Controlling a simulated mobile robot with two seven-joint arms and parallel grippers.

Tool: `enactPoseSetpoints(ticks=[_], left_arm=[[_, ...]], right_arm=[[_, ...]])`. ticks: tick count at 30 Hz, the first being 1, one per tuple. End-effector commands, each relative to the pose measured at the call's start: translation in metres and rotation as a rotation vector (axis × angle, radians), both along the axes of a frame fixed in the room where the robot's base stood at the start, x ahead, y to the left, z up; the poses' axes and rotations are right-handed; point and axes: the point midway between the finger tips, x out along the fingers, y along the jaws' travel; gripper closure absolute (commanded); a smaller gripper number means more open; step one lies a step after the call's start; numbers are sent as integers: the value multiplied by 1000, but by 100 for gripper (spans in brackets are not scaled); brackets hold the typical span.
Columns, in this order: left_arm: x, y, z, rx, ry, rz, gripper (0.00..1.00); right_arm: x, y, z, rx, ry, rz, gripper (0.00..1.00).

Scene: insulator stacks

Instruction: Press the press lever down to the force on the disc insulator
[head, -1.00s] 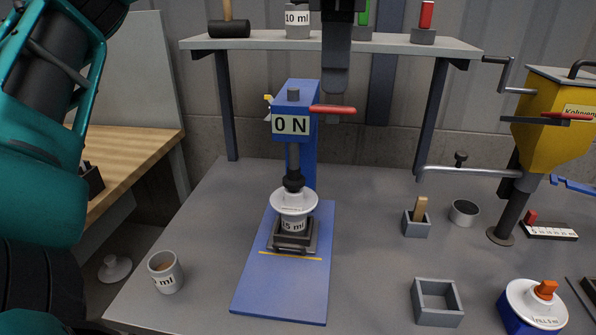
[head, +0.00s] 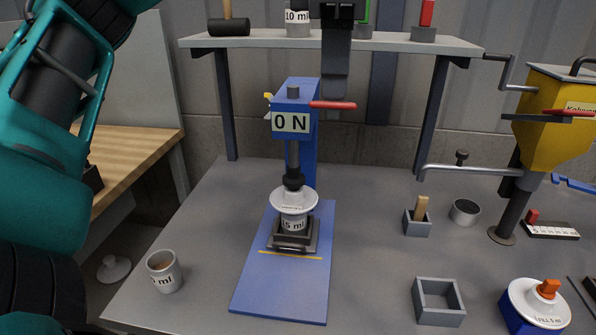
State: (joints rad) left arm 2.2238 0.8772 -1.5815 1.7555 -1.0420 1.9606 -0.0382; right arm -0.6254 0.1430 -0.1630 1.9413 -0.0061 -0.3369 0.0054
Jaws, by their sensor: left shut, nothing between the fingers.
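The blue press (head: 308,160) stands on the table with its display (head: 291,123) reading 0 N. Its red press lever (head: 333,105) sticks out to the right, about level. The white disc insulator (head: 294,200) sits on a piece marked 15 ml (head: 293,222) in a dark square holder (head: 293,241) under the press ram (head: 293,160). The ram's dark tip is at the top of the disc; I cannot tell how firmly they meet. My left gripper (head: 335,92) is shut and empty, pointing down right above the lever. I cannot tell whether it touches the lever. My right gripper is out of view.
A shelf (head: 400,42) with a mallet (head: 229,27) and other items runs behind. A cup (head: 164,271) stands front left. An empty grey box (head: 438,301), a yellow hopper machine (head: 553,115) and another white disc (head: 538,303) are on the right.

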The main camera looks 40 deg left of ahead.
Motion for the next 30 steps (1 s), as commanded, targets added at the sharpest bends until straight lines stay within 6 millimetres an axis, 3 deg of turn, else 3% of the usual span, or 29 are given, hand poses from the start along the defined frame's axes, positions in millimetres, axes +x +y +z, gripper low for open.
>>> enactPoseSetpoints(ticks=[30], left_arm=[[0, 0, -12, 0, 0, 1, 100]], right_arm=[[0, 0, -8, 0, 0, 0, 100]])
